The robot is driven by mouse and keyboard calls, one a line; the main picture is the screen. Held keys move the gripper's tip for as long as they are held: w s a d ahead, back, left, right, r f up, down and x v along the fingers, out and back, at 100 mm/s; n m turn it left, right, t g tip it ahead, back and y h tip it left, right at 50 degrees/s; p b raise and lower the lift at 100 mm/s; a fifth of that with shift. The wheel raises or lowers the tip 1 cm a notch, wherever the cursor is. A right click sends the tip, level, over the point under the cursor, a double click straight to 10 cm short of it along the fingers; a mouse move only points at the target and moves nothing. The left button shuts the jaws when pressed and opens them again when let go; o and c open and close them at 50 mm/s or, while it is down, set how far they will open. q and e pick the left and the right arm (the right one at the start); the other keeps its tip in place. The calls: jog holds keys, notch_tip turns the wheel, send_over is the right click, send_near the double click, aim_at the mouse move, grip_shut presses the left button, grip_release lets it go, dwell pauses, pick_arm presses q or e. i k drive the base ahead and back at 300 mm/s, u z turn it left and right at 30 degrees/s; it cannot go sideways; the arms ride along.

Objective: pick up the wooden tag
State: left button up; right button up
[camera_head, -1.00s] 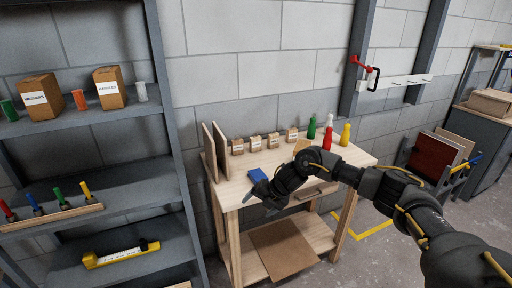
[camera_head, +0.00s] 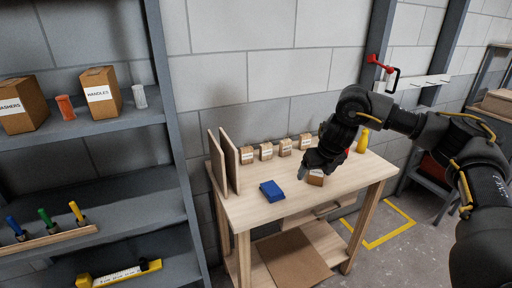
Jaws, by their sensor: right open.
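A small tan piece (camera_head: 316,178) with a pale patch lies on the wooden workbench (camera_head: 245,207), toward its right half. It may be the wooden tag; it is partly covered and too small to be sure. My right gripper (camera_head: 308,174) is open, reaches in from the right and points down right at this piece. Its dark fingers and wrist hide part of the piece, and I cannot tell whether they touch it. My left gripper is out of view.
A blue block (camera_head: 272,191) lies left of the gripper. Several small labelled boxes (camera_head: 265,151) line the bench's back. Upright boards (camera_head: 225,163) stand at its left end; a yellow bottle (camera_head: 362,141) is at back right. Grey shelves (camera_head: 110,170) stand left.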

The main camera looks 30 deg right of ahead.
aim_at(266, 149)
jog(key=i, duration=1.1)
jog(key=z, duration=0.05)
